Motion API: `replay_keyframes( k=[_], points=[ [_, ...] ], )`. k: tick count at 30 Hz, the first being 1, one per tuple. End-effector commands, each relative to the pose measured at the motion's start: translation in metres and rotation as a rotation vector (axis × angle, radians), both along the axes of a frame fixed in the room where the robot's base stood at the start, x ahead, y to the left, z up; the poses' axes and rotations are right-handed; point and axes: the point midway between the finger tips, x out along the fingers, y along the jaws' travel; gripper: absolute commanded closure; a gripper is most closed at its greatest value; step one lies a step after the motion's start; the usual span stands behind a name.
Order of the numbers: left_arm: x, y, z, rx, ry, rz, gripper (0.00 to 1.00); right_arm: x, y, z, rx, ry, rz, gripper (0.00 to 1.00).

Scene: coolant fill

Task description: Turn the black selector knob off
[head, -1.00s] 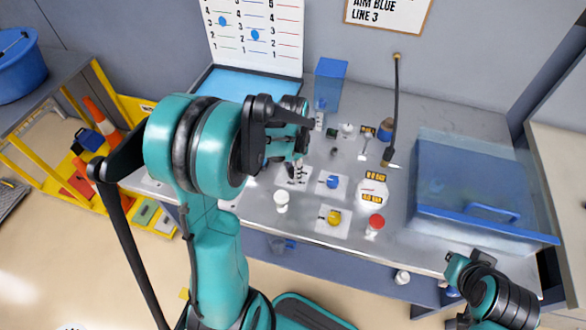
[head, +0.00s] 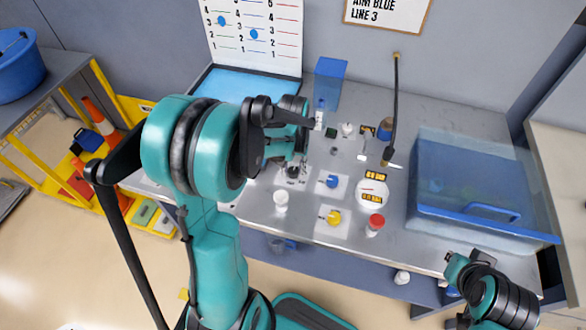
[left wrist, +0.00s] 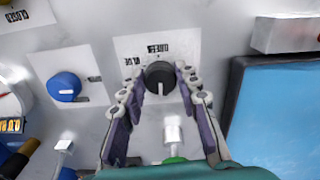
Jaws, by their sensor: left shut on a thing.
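The black selector knob (left wrist: 159,75) sits on a white label plate (left wrist: 130,46) in the left wrist view. Its white pointer line points down in that view. My left gripper (left wrist: 160,80) has one finger on each side of the knob and is shut on it. In the head view my left gripper (head: 292,166) is at the panel and the arm partly covers it; the knob's pointer cannot be read there. My right gripper (head: 458,268) is at the lower right, away from the knob, and its jaws cannot be made out.
A blue knob (head: 332,181) and a yellow knob (head: 334,217) stand on plates beside the black one. A clear blue bin (head: 470,190) fills the right.

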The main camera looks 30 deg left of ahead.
Motion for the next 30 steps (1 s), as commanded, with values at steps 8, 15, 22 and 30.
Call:
replay_keyframes(
  k=[8, 15, 22, 30],
  points=[
    [-0.0001, -0.0004, -0.0002, 0.0, 0.001, 0.082, 0.97, 0.0, 0.0, -0.0004, 0.0, 0.0, 0.0, 1.0],
    [-0.0001, -0.0004, -0.0001, 0.0, 0.0, 0.099, 0.97, 0.0, 0.0, -0.0004, 0.0, 0.0, 0.0, 1.0],
    [-0.0001, -0.0004, -0.0001, 0.0, 0.0, 0.099, 0.97, 0.0, 0.0, -0.0004, 0.0, 0.0, 0.0, 1.0],
    [0.0, -0.0003, -0.0001, 0.0, 0.0, 0.098, 0.47, 0.0, 0.0, -0.0004, 0.0, 0.0, 0.0, 1.0]
  ],
)
